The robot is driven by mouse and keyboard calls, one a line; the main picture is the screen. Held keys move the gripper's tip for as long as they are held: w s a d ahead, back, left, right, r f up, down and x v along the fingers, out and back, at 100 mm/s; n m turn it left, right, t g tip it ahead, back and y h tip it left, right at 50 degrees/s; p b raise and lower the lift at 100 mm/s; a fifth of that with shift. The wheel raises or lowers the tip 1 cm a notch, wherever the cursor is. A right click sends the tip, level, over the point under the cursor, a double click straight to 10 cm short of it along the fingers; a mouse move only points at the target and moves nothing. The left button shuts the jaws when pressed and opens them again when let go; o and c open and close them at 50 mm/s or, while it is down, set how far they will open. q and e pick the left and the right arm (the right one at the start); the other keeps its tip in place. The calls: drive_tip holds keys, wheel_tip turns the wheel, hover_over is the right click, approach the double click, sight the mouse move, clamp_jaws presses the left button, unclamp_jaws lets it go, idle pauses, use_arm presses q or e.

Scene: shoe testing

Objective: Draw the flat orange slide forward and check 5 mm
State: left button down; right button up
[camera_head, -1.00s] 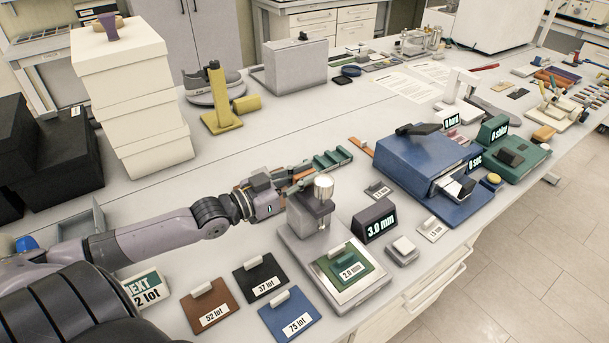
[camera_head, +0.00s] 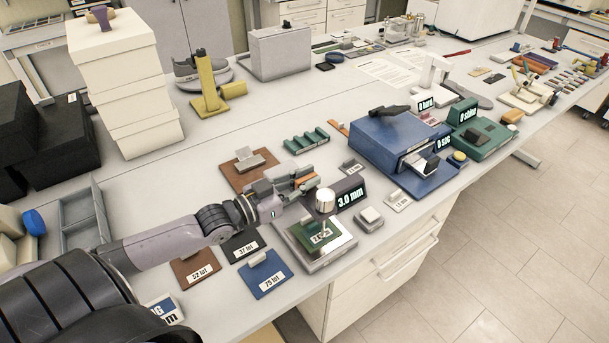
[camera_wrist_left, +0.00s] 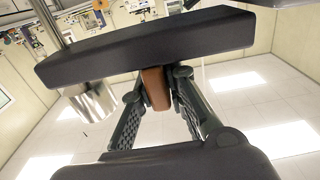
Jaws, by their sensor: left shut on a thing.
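My left gripper (camera_head: 302,181) is shut on a flat orange slide (camera_head: 305,179). It holds it just behind the silver knob (camera_head: 325,200) of the grey thickness gauge (camera_head: 333,255). In the left wrist view the slide (camera_wrist_left: 155,88) shows orange-brown between the two fingers, and the knob (camera_wrist_left: 92,103) is at the left. The gauge bears a green plate (camera_head: 312,240) with a label I cannot read. The dark display box (camera_head: 351,196) shows 3.0 mm and stands right of the gripper. My right gripper is not in view.
A green slotted rack (camera_head: 306,140) lies behind the gripper. A brown plate with a grey block (camera_head: 248,163) lies left of it. The blue box (camera_head: 403,145) stands to the right. Brown, black and blue lot cards (camera_head: 265,275) lie in front, near the table edge.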

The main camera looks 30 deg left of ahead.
sight(297, 186)
use_arm(q)
drive_tip(key=shift+d, duration=0.15)
drive_tip(key=c, duration=2.1)
unclamp_jaws()
drive_tip(key=shift+s, duration=0.1)
drive_tip(key=o, duration=0.5)
drive_tip(key=shift+d, duration=0.15)
drive_tip(key=shift+s, duration=0.1)
drive_tip(key=shift+v, duration=3.65)
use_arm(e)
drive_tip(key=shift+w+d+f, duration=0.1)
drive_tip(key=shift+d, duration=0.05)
